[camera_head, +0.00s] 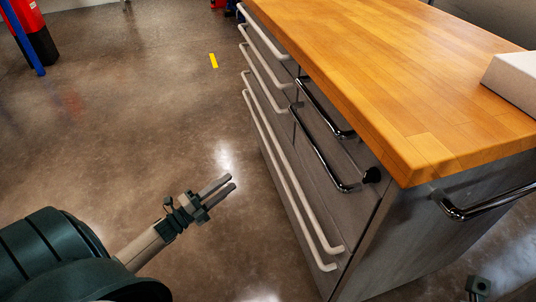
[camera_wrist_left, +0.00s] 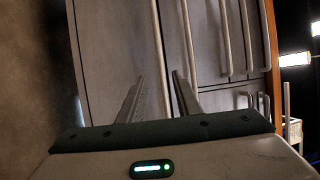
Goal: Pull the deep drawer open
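The grey drawer cabinet (camera_head: 360,245) stands at the right under a wooden top. Two long pale bar handles run along its lower front: the lowest handle (camera_head: 285,191) and one just above it (camera_head: 297,172). I take the lowest one to be the deep drawer's. The drawers look shut. My left gripper (camera_head: 234,182) is left of these handles, apart from them and empty, its two fingers spread with a narrow gap. In the left wrist view, a long handle (camera_wrist_left: 157,50) shows beyond the fingertips, between them in the picture. A dark green piece at the lower right seems to be my right gripper (camera_head: 478,286), mostly cut off.
A chrome rail (camera_head: 485,203) is on the cabinet's near side. A white box (camera_head: 515,80) lies on the wooden top (camera_head: 400,70). The floor (camera_head: 130,120) left of the cabinet is clear.

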